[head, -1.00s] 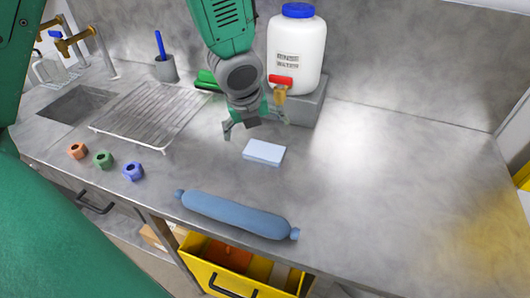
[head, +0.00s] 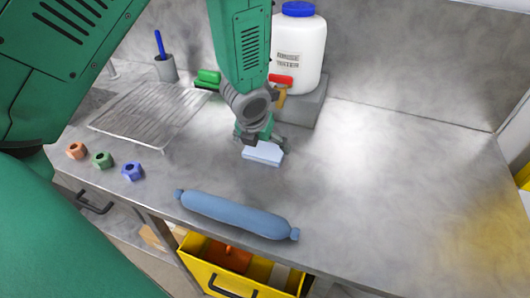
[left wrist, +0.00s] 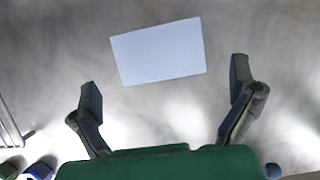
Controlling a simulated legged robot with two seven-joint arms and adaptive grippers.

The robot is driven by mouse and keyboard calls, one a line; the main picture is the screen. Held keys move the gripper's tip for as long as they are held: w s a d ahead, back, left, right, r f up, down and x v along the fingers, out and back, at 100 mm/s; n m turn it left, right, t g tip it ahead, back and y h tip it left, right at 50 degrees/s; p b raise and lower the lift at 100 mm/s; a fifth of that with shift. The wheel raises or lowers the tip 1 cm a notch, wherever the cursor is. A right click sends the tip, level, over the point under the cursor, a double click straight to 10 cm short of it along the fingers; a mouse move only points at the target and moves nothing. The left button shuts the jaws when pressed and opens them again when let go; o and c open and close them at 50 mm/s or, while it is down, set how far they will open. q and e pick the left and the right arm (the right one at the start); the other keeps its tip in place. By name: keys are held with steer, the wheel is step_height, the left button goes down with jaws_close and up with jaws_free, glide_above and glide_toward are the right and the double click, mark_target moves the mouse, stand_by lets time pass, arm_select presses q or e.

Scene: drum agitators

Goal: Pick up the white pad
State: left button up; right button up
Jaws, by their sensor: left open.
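The white pad (head: 264,156) is a flat, pale rectangular block lying on the grey counter in front of the rinse water jug. In the left wrist view the pad (left wrist: 158,52) lies beyond the fingertips, slightly turned. My left gripper (head: 260,138) is just above and behind the pad in the head view, hiding its far edge. In the left wrist view my left gripper (left wrist: 168,90) is open and empty, its fingers spread wider than the pad. I cannot tell its exact height above the counter. My right gripper is not in view.
A blue cylinder (head: 237,214) lies near the front edge. Three nuts, orange (head: 76,150), green (head: 102,159) and blue (head: 132,171), sit at left by a wire rack (head: 150,114). The rinse water jug (head: 299,52) stands behind. The counter's right side is clear.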

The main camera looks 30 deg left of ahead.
mark_target(264, 151)
arm_select(q)
steer(key=x, duration=0.5)
steer(key=shift+a, duration=0.1)
steer(key=c, duration=1)
step_height(264, 151, up, 18)
steer(key=shift+r+p, duration=0.1)
steer(key=shift+p, duration=0.45)
steer(key=shift+s, duration=0.1)
